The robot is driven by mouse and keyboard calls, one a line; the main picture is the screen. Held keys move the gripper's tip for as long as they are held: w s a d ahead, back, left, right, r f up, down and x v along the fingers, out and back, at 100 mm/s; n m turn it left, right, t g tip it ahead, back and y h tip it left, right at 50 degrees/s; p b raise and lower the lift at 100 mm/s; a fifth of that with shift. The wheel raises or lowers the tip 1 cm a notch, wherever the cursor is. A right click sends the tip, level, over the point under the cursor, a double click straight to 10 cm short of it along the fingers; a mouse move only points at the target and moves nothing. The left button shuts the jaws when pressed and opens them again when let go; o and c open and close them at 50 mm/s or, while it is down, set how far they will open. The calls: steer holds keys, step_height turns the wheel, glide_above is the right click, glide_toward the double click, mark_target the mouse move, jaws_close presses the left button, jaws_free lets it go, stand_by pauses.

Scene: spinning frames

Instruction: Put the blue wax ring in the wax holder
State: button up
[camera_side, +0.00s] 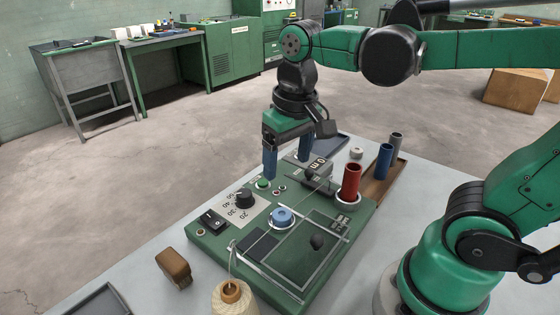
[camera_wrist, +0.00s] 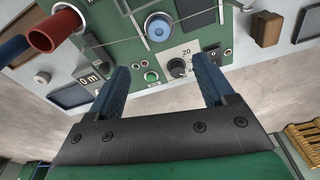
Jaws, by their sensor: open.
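The blue wax ring (camera_side: 283,215) is a short, round blue piece with a centre hole or knob, seated on a pale round base on the green machine's top panel. It also shows in the wrist view (camera_wrist: 159,27), at the top middle with a pale rim around it. I cannot tell for sure whether this pale base is the wax holder. My gripper (camera_side: 287,168) points down above the back of the panel, its two blue fingers apart and nothing between them. In the wrist view my gripper (camera_wrist: 161,68) is open, and the ring lies beyond its fingertips.
The green machine (camera_side: 215,250) carries a black dial (camera_side: 244,198), a switch (camera_side: 210,218), a green button (camera_side: 263,183) and thread beside the ring. A red tube (camera_side: 351,180) stands at its right; a wooden tray (camera_side: 376,192) holds tubes. A yarn cone (camera_side: 232,300) and brown block (camera_side: 174,268) are in front.

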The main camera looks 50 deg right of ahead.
steer(key=t, duration=0.2)
steer(key=f+n+t, duration=0.1)
steer(key=t, duration=0.1)
steer(key=f+n+t, duration=0.1)
steer(key=shift+w+d+f+t, duration=0.15)
steer(key=shift+w+d+t, duration=0.15)
steer(key=shift+w+t, duration=0.1)
stand_by(0.3)
